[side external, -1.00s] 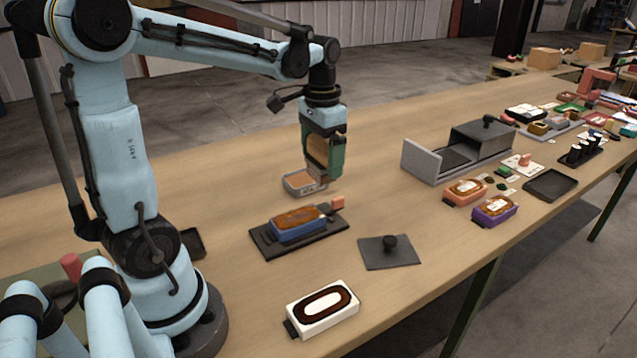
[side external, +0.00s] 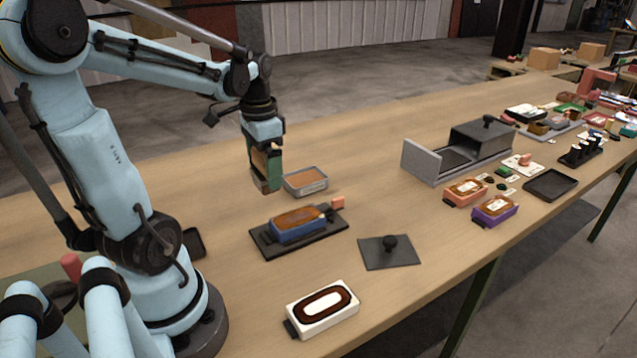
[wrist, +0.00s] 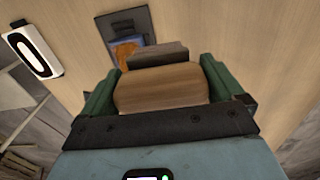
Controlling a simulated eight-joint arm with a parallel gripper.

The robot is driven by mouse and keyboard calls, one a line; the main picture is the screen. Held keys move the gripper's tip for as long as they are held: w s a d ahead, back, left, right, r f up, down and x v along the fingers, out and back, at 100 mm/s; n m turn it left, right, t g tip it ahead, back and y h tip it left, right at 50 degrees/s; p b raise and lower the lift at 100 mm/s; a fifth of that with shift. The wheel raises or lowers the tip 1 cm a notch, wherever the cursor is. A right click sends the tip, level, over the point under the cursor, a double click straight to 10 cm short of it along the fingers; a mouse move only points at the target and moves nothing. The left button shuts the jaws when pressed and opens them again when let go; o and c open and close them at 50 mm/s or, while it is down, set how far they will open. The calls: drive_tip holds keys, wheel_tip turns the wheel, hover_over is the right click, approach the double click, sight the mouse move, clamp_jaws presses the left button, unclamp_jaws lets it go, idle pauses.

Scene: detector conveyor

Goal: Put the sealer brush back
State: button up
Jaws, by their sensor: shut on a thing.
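My gripper (side external: 268,170) is shut on the sealer brush and holds it over the table, just left of a grey tray with tan contents (side external: 305,182). In the wrist view the brush's wooden handle (wrist: 160,88) fills the space between the green fingers. A dark grey edge (wrist: 158,56), likely the brush's head, shows beyond the handle. In the side view the fingers mostly hide the brush. I cannot tell whether its lower end touches the table.
A blue case with a brown top (side external: 298,226) sits on a black plate in front of my gripper. A flat dark lid with a knob (side external: 390,252) and a white case (side external: 322,308) lie nearer. A grey box-like station (side external: 480,145) stands right. The table behind the tan-filled tray is clear.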

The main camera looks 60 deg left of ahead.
drive_tip(key=s+a+f, duration=0.1)
drive_tip(key=a, duration=0.2)
drive_tip(key=s+a+f, duration=0.1)
drive_tip(key=a+f, duration=0.1)
drive_tip(key=s+a+f, duration=0.1)
drive_tip(key=a+f, duration=0.1)
drive_tip(key=a, duration=0.1)
drive_tip(key=shift+s+a+f, duration=0.1)
drive_tip(key=shift+a+f, duration=0.15)
drive_tip(key=shift+a, duration=0.05)
drive_tip(key=shift+f, duration=2)
drive_tip(key=shift+f, duration=0.15)
drive_tip(key=o, duration=0.6)
drive_tip(key=shift+o, duration=0.2)
wheel_tip(320, 180, up, 12)
drive_tip(key=w+d+t, duration=0.3)
drive_tip(key=w+d, duration=0.1)
drive_tip(key=d, duration=0.9)
drive_tip(key=w+d+t, duration=0.4)
drive_tip(key=d, duration=0.9)
drive_tip(key=shift+d+f, duration=0.3)
